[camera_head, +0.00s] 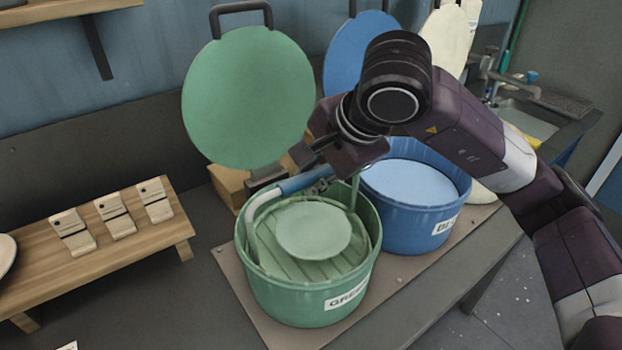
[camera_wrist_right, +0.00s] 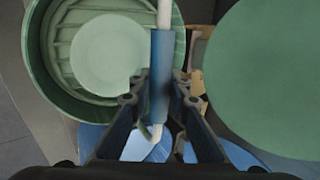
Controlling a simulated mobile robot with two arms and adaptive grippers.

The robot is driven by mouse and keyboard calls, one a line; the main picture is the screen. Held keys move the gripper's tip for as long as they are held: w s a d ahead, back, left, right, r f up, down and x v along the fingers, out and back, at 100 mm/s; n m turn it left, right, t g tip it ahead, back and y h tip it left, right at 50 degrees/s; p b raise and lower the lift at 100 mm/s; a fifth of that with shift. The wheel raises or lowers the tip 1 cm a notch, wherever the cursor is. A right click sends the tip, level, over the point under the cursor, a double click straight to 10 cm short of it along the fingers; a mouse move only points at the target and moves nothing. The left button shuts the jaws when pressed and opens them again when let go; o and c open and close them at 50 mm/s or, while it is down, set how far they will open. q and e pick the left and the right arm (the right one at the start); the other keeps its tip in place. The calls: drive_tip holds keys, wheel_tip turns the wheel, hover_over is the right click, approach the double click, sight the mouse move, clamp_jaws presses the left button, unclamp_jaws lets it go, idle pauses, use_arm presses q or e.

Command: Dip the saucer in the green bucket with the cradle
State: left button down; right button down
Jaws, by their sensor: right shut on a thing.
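The green bucket (camera_head: 312,302) stands on a brown board, open at the top. The saucer (camera_head: 313,230) lies flat inside it, below the rim, and looks pale green; it also shows in the right wrist view (camera_wrist_right: 108,54). The cradle has a blue handle (camera_head: 303,182) and a pale bent rod (camera_head: 251,222) that goes down into the bucket at the left. My right gripper (camera_head: 322,180) is shut on the blue handle, above the bucket's far rim. The handle also shows between the fingers in the wrist view (camera_wrist_right: 161,75). How the cradle bears the saucer is unclear. My left gripper is not in view.
A blue bucket (camera_head: 405,229) stands close at the right. A round green lid (camera_head: 248,98) stands upright behind the green bucket, with a blue lid (camera_head: 352,45) beyond. A wooden rack (camera_head: 120,236) with several small labelled blocks is at the left. A sink (camera_head: 525,118) is at the back right.

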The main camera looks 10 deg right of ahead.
drive_tip(key=shift+r+p, duration=2.2)
drive_tip(key=shift+r, duration=1.9)
